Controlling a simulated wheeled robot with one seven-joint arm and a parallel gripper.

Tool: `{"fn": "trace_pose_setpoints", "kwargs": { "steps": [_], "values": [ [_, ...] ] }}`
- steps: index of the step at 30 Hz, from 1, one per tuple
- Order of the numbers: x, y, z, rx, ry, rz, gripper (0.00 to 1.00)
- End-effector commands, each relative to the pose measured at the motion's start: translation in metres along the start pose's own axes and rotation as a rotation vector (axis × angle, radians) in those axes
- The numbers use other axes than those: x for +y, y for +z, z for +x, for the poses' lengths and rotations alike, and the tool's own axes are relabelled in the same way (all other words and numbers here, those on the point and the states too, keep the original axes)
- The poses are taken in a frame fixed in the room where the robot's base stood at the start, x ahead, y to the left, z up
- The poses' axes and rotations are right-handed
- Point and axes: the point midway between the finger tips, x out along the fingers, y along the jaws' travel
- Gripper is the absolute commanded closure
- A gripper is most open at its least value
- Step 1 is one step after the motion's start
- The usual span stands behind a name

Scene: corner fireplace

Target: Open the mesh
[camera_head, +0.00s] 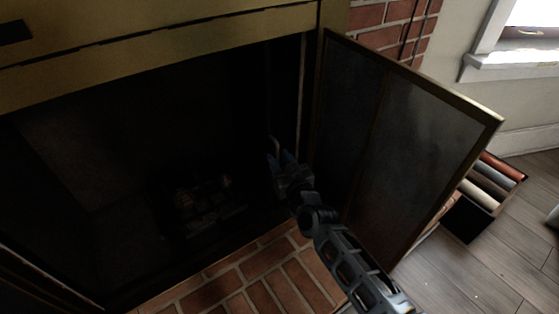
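The mesh door (400,132) is a dark panel with a brass-coloured frame. It stands swung out to the right of the fireplace opening, its left edge by the opening's right side. The firebox (110,150) is dark inside and uncovered across the part in view. My gripper (278,160) is at the right side of the opening, left of the mesh door. A small light curved piece, perhaps a handle, shows near its tips. The dark tips make it unclear whether the fingers are apart or touch anything.
Dim logs (200,190) sit in the firebox. A brick hearth (262,284) lies below the opening. Brick wall (390,25) stands behind the mesh door. A holder with rolled items (488,186) stands on the wood floor (505,262) at right, close to the door's outer edge.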

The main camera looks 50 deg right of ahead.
Motion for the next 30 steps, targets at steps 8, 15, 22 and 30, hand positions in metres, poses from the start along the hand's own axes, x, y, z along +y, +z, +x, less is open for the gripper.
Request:
{"fn": "trace_pose_setpoints", "kwargs": {
  "steps": [8, 15, 22, 30],
  "values": [
    [0.0000, -0.0003, 0.0055, 0.000, 0.000, 0.000, 0.64],
    [-0.0001, -0.0003, 0.0053, 0.000, 0.000, 0.000, 0.79],
    [-0.0002, -0.0003, 0.0052, 0.000, 0.000, 0.000, 1.00],
    [-0.0002, -0.0003, 0.0051, 0.000, 0.000, 0.000, 1.00]
  ]
}}
